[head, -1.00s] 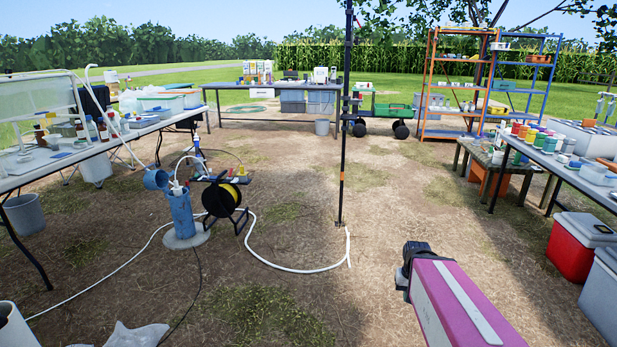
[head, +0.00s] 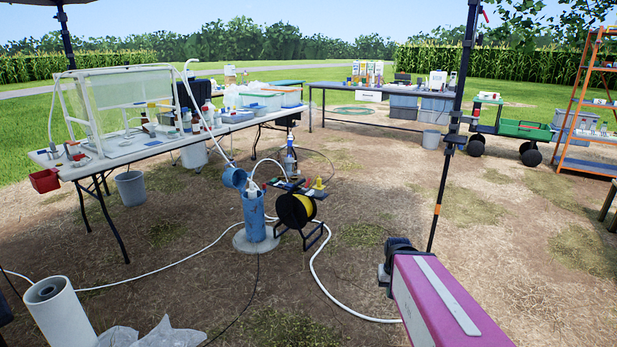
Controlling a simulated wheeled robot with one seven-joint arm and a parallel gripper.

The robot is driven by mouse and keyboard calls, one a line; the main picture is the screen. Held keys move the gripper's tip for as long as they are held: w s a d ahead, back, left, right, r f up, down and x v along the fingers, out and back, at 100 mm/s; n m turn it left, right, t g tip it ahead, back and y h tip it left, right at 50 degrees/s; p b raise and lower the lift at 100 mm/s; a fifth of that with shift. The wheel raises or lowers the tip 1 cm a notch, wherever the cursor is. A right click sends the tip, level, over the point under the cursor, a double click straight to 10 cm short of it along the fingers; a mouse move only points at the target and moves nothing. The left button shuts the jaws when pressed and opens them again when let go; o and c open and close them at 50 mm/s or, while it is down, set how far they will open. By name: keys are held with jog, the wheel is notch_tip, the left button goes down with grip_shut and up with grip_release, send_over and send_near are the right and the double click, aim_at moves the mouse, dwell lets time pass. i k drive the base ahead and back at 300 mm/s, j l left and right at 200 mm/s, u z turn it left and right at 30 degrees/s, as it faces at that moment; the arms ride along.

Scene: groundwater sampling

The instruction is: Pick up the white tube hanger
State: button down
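I cannot pick out the white tube hanger with certainty. A white hooked tube (head: 187,95) stands at the left table, near a clear-sided white frame (head: 118,105). A white tube (head: 335,290) runs over the ground from the blue well casing (head: 254,216). My gripper is the black end (head: 390,262) of my magenta arm at the lower right, over bare ground and well apart from the left table. Its fingers are too small and hidden to tell open from shut, and I see nothing held in it.
The left table (head: 75,172) carries bottles and bins. A dark pole (head: 440,195) rises behind my arm. Open ground lies between.

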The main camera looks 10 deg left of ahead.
aim_at(252, 190)
jog(key=i+j+u, duration=0.55)
jog(key=i+j, duration=0.4)
jog(key=j, duration=0.15)
jog(key=i+j, duration=0.15)
jog(key=j, duration=0.25)
jog(key=i+l+z, duration=0.1)
jog(key=i+z, duration=0.25)
jog(key=i, duration=0.45)
jog(key=i+j+z, duration=0.1)
jog(key=i+z, duration=0.25)
jog(key=i, duration=0.45)
